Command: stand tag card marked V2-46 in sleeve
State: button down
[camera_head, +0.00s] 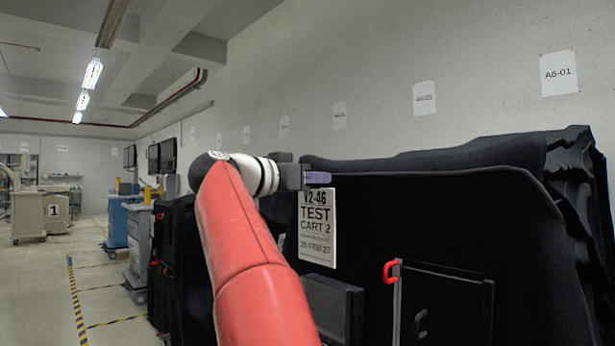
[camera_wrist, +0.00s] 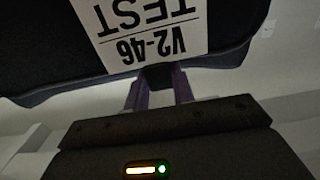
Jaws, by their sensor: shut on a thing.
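The white tag card (camera_head: 317,228) reads V2-46, TEST CART 2, and hangs upright in front of the black cart cover. My gripper (camera_head: 317,179) is shut on the card's top edge with its purple fingers. In the wrist view the card (camera_wrist: 140,32) shows upside down, with its V2-46 edge at the purple fingers (camera_wrist: 160,88). A black pocket-like box (camera_head: 333,306) is on the cover below the card. I cannot tell for sure whether it is the sleeve. The card's lower edge appears above the box, and the gap in depth is unclear.
A red hook or handle (camera_head: 390,272) on a pale upright strip stands right of the box. A black flat panel (camera_head: 450,308) is farther right. The covered cart (camera_head: 460,215) fills the right side. Other carts (camera_head: 138,240) stand along the wall; the floor at left is open.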

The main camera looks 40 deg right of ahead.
aim_at(315, 249)
jog(key=shift+d+f, duration=0.35)
jog(key=shift+d, duration=0.35)
jog(key=shift+d+f, duration=0.35)
jog(key=shift+d, duration=0.35)
jog(key=shift+w+a+f, duration=0.1)
jog(key=shift+f, duration=1.1)
jog(key=shift+f+b, duration=2.25)
jog(key=shift+f, duration=1.95)
jog(key=shift+f+b, duration=0.4)
jog(key=shift+f, duration=0.5)
jog(key=c, duration=1.1)
grip_release()
